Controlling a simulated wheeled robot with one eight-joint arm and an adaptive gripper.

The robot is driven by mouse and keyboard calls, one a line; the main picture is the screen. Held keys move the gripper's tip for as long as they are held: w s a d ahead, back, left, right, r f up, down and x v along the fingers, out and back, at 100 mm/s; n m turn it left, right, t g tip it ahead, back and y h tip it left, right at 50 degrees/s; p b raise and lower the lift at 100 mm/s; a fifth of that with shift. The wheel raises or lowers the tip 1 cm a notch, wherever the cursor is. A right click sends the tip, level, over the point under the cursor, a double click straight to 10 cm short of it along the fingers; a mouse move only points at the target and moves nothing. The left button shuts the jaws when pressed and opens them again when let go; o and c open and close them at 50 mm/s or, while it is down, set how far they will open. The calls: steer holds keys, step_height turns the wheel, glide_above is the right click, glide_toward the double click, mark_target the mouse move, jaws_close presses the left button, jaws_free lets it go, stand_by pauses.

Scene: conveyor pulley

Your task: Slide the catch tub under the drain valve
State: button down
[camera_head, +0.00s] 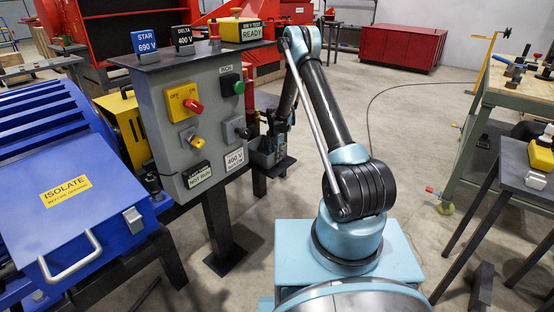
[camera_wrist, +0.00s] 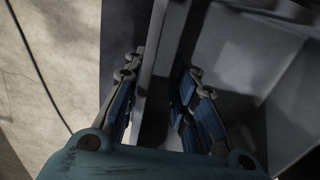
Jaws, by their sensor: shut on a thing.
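The catch tub appears to be the open grey box (camera_wrist: 235,60) filling the right of the wrist view. In the head view it is a small grey box (camera_head: 262,158) on a dark stand, partly hidden behind the control panel. My gripper (camera_wrist: 160,75) is shut on the tub's thin upright wall, with one finger outside it and one inside. In the head view my gripper (camera_head: 277,128) is dark, small and just above the tub. I cannot make out the drain valve in either view.
The grey control panel (camera_head: 205,120) with switches and signs stands close left of the tub. A blue machine cover (camera_head: 80,190) is at the far left. A workbench (camera_head: 518,85) and a small table (camera_head: 525,165) stand at the right. Open concrete floor lies behind my arm.

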steer(key=shift+w+a, duration=0.25)
steer(key=shift+a, duration=0.25)
steer(key=c, duration=1.1)
jaws_free()
steer(key=shift+f, duration=0.1)
steer(key=shift+d, duration=0.1)
steer(key=shift+d+r, duration=0.1)
steer(key=shift+r, duration=0.25)
step_height(320, 180, up, 11)
steer(key=shift+r, duration=0.1)
